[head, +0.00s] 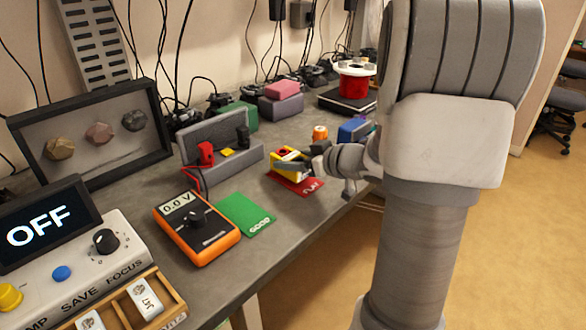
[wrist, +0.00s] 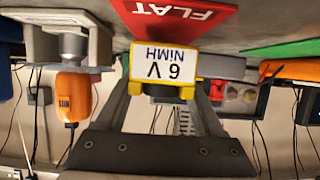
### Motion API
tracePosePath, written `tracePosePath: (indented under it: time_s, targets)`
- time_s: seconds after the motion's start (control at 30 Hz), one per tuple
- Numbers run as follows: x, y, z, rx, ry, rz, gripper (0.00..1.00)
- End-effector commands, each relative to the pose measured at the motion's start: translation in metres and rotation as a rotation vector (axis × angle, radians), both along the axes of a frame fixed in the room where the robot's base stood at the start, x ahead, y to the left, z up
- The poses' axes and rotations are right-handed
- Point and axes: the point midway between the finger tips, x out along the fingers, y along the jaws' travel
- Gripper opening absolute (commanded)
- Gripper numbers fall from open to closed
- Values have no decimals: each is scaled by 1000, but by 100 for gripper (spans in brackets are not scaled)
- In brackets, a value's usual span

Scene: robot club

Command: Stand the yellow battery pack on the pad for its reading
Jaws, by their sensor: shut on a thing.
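The yellow battery pack (head: 285,156) is between the fingers of my gripper (head: 305,167), over or at the back edge of the red FLAT mat (head: 304,187). In the wrist view its white "6 V NiMH" label (wrist: 170,67) appears upside down, and my gripper (wrist: 165,98) is shut on the pack. Whether the pack touches the mat is unclear. A grey stand (head: 250,158) with a red clip, a black clip and a small yellow pad (head: 228,152) is left of the pack. The orange meter (head: 197,228) in front of it reads 0.0 V.
The green GOOD mat (head: 245,215) lies empty between the meter and the red mat. A blue object (head: 353,130) and a small orange item (head: 320,133) stand close behind my gripper. A dark framed display (head: 95,135) and an OFF console (head: 85,255) fill the left.

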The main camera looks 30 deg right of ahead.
Motion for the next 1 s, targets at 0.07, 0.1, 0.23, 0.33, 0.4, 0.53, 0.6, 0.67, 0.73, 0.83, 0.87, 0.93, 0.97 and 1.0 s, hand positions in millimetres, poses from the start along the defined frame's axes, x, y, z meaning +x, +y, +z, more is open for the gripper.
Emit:
tracePosePath:
  time_s: [0.07, 0.1, 0.23, 0.33, 0.4, 0.53, 0.6, 0.67, 0.73, 0.83, 0.87, 0.93, 0.97, 1.0]
  targets:
    - [0, 0, -12, 2, 0, 0, 0]
    - [0, 0, -13, 2, -2, 0, 0]
    - [0, 0, -10, 1, -3, 0, 0]
    - [0, 0, -11, 1, -3, 0, 0]
    - [0, 0, -13, 1, -2, 1, 0]
    - [0, 0, -15, 0, -1, 0, 81]
    - [0, 0, -15, 0, -1, 0, 93]
    - [0, 0, -15, 0, -1, 0, 100]
    - [0, 0, -15, 0, -1, 0, 100]
    - [0, 0, -15, 0, -1, 0, 100]
    - [0, 0, -14, 0, -1, 0, 100]
    - [0, 0, -12, -1, -1, 0, 100]
    - [0, 0, -9, -1, -1, 0, 100]
    - [-4, -2, -8, 0, 0, -1, 100]
